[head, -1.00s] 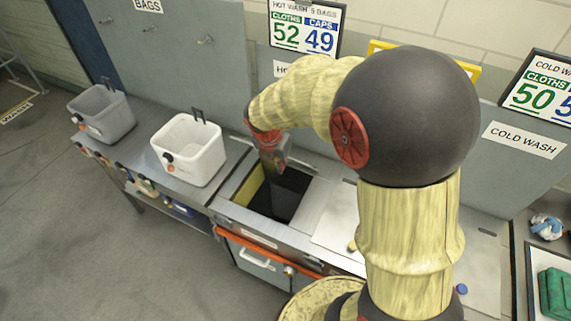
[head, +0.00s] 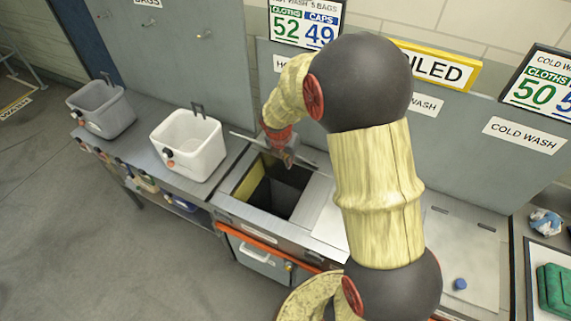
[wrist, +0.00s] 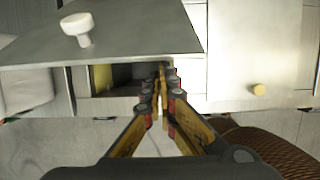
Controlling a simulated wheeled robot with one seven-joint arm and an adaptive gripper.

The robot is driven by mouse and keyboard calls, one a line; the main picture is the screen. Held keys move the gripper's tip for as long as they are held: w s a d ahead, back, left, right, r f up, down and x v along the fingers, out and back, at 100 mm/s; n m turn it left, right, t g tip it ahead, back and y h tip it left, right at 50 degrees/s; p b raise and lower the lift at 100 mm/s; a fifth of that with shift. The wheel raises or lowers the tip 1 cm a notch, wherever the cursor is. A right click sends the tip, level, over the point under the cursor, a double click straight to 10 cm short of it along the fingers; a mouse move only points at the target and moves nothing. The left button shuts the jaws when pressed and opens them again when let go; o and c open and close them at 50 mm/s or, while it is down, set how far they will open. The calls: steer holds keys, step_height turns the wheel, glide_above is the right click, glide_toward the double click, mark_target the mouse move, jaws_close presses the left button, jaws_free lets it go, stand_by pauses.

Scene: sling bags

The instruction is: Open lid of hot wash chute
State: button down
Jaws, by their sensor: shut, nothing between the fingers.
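The hot wash chute (head: 278,186) shows in the head view as a dark, uncovered square opening in the steel counter, with a yellow inner wall. Its lid (head: 245,136) stands raised at the back of the opening, seen as a thin edge. In the wrist view the lid (wrist: 135,35) is a grey plate with a white knob (wrist: 76,28), tilted up above the dark opening (wrist: 125,75). My gripper (head: 289,161) is at the back right of the opening. In the wrist view my gripper (wrist: 160,82) is shut and empty, its tips near the lid's right edge; contact is unclear.
A white tub (head: 188,148) and a grey tub (head: 100,108) stand left of the chute. A neighbouring closed lid (wrist: 245,45) with a yellowish knob (wrist: 258,89) lies right. The cold wash lid (head: 450,255) has a blue knob (head: 460,285). Upright panels stand behind.

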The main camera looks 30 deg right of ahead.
steer(key=shift+r, duration=0.1)
stand_by(0.3)
steer(key=w+d+r+p, duration=0.4)
steer(key=d+p, duration=0.2)
steer(key=d, duration=0.1)
steer(key=w+d+r+p, duration=0.3)
steer(key=w+d+p, duration=0.2)
steer(key=d+p, duration=0.1)
steer(key=shift+w+d+r, duration=0.25)
steer(key=shift+d+r, duration=0.15)
steer(key=shift+d, duration=0.3)
